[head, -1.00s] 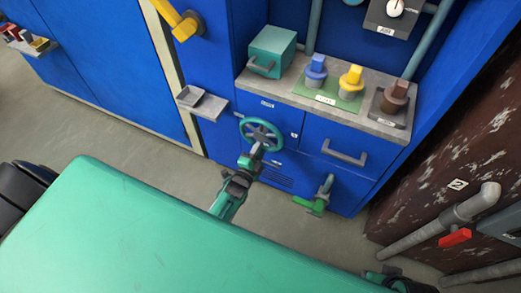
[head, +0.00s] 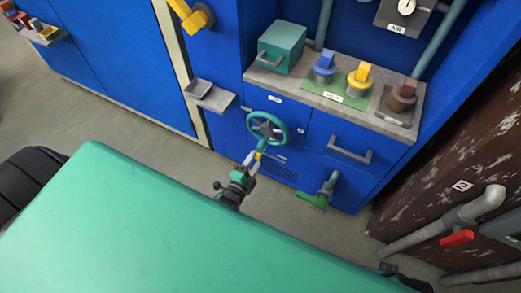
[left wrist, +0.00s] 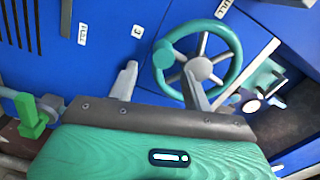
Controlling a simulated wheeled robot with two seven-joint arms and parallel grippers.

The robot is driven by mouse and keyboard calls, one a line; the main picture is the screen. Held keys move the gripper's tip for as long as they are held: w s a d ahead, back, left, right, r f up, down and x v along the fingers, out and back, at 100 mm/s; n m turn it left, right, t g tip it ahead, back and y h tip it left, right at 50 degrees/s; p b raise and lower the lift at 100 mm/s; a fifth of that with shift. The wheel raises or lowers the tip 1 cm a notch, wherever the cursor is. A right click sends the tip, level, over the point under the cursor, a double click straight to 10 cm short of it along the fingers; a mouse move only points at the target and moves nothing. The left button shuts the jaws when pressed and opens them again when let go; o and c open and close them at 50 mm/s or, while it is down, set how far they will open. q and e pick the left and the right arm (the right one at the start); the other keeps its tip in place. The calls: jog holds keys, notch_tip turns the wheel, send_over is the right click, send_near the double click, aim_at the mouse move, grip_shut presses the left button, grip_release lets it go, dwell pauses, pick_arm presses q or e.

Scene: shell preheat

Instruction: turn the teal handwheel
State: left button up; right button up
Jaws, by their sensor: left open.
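The teal handwheel (head: 267,128) with grey spokes stands out from the front of the blue cabinet, below the counter. It also shows in the left wrist view (left wrist: 237,52), with a round teal knob on its left side. My left gripper (head: 257,157) is just below the wheel in the head view.
A green-handled valve (head: 315,198) sits low to the right of the wheel. A grey drawer handle (head: 350,150) and a small grey shelf (head: 209,95) flank it. The counter above holds a teal box (head: 281,46) and several coloured knobs. Bare floor lies before the cabinet.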

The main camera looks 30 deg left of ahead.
pick_arm(q)
jog(key=s, duration=0.5)
jog(key=shift+s+a, duration=0.1)
jog(key=shift+s, duration=0.05)
pick_arm(e)
jog(key=shift+w+f, duration=0.3)
jog(key=shift+w, duration=0.1)
